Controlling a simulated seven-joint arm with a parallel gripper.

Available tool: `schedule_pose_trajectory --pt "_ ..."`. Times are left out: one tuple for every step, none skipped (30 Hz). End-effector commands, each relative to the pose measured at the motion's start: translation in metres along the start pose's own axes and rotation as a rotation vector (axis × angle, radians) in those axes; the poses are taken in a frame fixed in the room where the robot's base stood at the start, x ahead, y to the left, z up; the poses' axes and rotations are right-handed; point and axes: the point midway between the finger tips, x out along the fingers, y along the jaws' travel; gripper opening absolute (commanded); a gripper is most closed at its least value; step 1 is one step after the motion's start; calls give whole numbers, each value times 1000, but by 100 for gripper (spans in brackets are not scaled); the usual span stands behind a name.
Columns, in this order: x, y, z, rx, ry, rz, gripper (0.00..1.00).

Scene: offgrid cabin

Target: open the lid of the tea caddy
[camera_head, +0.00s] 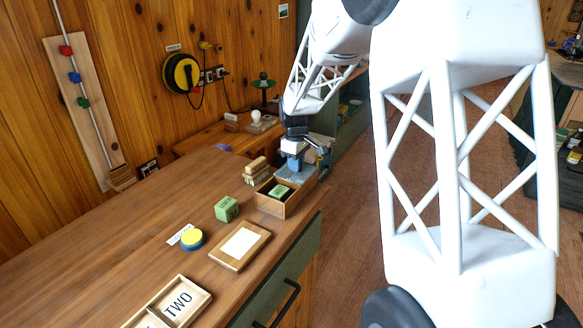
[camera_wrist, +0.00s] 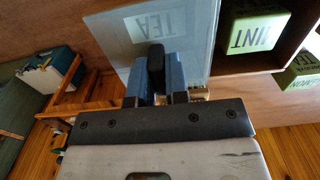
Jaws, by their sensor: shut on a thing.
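The tea caddy is a wooden box (camera_head: 268,206) near the counter's right edge, with a green tin (camera_head: 280,191) inside it. Its pale blue-grey lid (camera_head: 308,176) is raised at the far end, leaving the near part of the box open from above. In the wrist view the lid (camera_wrist: 118,35) shows the word TEA upside down. My gripper (camera_head: 293,164) is at the lid, its blue fingers (camera_wrist: 158,78) shut on a dark handle (camera_wrist: 156,62) on the lid's face. The fingers hide part of the handle; the hinge is not clearly visible.
A green cube (camera_head: 227,208) stands left of the caddy, and small wooden blocks (camera_head: 256,167) lie behind it. A yellow-and-blue round tin (camera_head: 192,239), a framed white card (camera_head: 240,264) and a TWO tray (camera_head: 205,298) are nearer. The left counter is clear.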

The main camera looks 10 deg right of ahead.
Motion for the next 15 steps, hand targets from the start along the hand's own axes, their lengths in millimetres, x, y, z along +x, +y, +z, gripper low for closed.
schedule_pose_trajectory --pt "-1 0 0 0 2 2 0" --pt "-1 0 0 0 2 2 0" --pt "-1 0 0 0 2 2 21" --pt "-1 0 0 0 2 2 25" --pt "-1 0 0 0 1 1 30" --pt "-1 0 0 0 1 1 36" --pt "-1 0 0 0 1 1 40" --pt "-1 0 0 0 1 1 40" --pt "-1 0 0 0 1 1 40" --pt "-1 0 0 0 1 1 40" --pt "-1 0 0 0 1 1 40" --pt "-1 0 0 0 1 1 40" --pt "-1 0 0 0 1 1 40" --pt "-1 0 0 0 1 1 40" --pt "-1 0 0 0 1 1 40"
